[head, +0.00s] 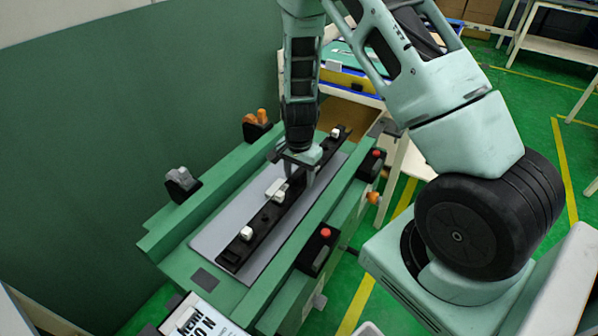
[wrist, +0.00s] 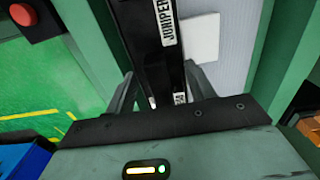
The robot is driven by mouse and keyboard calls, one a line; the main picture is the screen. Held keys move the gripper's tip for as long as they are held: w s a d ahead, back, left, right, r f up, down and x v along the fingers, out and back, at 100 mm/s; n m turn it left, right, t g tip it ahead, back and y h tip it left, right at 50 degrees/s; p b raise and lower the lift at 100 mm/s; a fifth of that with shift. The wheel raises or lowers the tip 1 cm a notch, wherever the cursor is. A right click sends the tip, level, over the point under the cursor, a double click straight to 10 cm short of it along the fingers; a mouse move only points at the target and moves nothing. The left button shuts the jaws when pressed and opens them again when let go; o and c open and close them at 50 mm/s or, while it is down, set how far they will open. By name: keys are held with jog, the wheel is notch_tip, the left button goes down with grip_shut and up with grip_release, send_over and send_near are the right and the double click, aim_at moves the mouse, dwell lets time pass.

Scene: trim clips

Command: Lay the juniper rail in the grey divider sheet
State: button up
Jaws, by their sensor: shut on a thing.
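The juniper rail (head: 262,222) is a long black bar with several white blocks on it. In the wrist view the rail (wrist: 150,50) carries a white label reading JUNIPER. My gripper (head: 297,184) is shut on the rail near its middle, and its fingers (wrist: 160,92) stand on either side of it. The grey divider sheet (head: 209,243) lies flat in the green bed beneath the rail, and also shows in the wrist view (wrist: 233,62). The rail lies lengthwise over the sheet, its far end reaching past it. I cannot tell whether they touch.
Green side rails (head: 340,200) flank the sheet. Black units with red buttons (head: 317,250) stand on the right one, and grey and orange clamps (head: 183,182) on the left. A white printed sign (head: 195,318) is at the near end. A green wall (head: 120,110) closes the left side.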

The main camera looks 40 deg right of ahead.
notch_tip(320, 180, down, 7)
jog(key=b, duration=0.4)
jog(key=shift+f+b, duration=0.25)
jog(key=shift+b, duration=0.1)
jog(key=shift+s+f, duration=0.1)
jog(key=shift+s, duration=0.05)
jog(key=o, duration=1.3)
jog(key=shift+a, duration=0.1)
notch_tip(320, 180, up, 18)
jog(key=shift+r+p, duration=0.1)
jog(key=shift+p, duration=0.65)
